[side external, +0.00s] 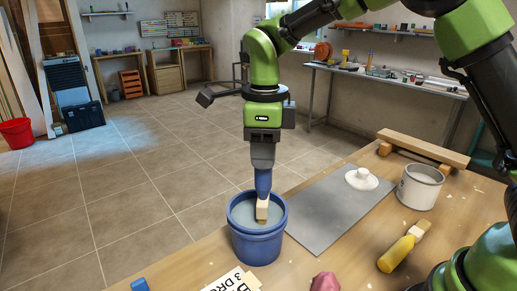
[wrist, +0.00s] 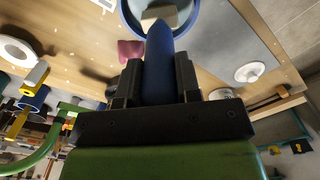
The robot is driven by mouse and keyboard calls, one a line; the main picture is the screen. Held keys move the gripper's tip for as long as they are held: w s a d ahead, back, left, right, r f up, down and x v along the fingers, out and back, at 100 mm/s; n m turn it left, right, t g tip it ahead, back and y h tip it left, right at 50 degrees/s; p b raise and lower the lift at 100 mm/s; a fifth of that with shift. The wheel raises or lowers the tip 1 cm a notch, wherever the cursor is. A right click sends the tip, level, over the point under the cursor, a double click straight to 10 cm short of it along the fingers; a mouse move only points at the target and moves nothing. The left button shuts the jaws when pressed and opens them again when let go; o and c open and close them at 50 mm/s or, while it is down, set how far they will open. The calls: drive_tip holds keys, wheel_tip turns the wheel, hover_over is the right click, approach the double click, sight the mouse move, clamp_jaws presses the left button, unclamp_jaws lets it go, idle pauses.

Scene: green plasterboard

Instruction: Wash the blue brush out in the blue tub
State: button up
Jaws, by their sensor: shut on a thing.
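My gripper (side external: 263,165) points straight down and is shut on the handle of the blue brush (side external: 263,185). In the wrist view the gripper (wrist: 158,85) has one finger on each side of the blue handle (wrist: 158,60). The brush hangs upright with its pale lower end and bristles down at the mouth of the blue tub (side external: 257,248). The tub stands at the table's edge and holds greyish liquid. I cannot tell how deep the bristle tips are. The tub's rim also shows at the top of the wrist view (wrist: 194,20).
A grey sheet (side external: 318,217) lies right of the tub, with a white knobbed disc (side external: 362,178) on it. A white can (side external: 419,187), a yellow-handled brush (side external: 397,254), a wooden rail (side external: 424,150), a pink lump (side external: 325,282) and a lettered card (side external: 233,281) are also on the table.

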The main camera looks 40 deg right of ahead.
drive_tip(key=shift+s+d, duration=0.1)
idle(1.5)
drive_tip(key=shift+w+a, duration=1)
drive_tip(key=shift+d, duration=0.1)
drive_tip(key=shift+s+d, duration=0.9)
drive_tip(key=shift+s, duration=0.1)
drive_tip(key=shift+w+a, duration=1)
drive_tip(key=shift+d, duration=0.1)
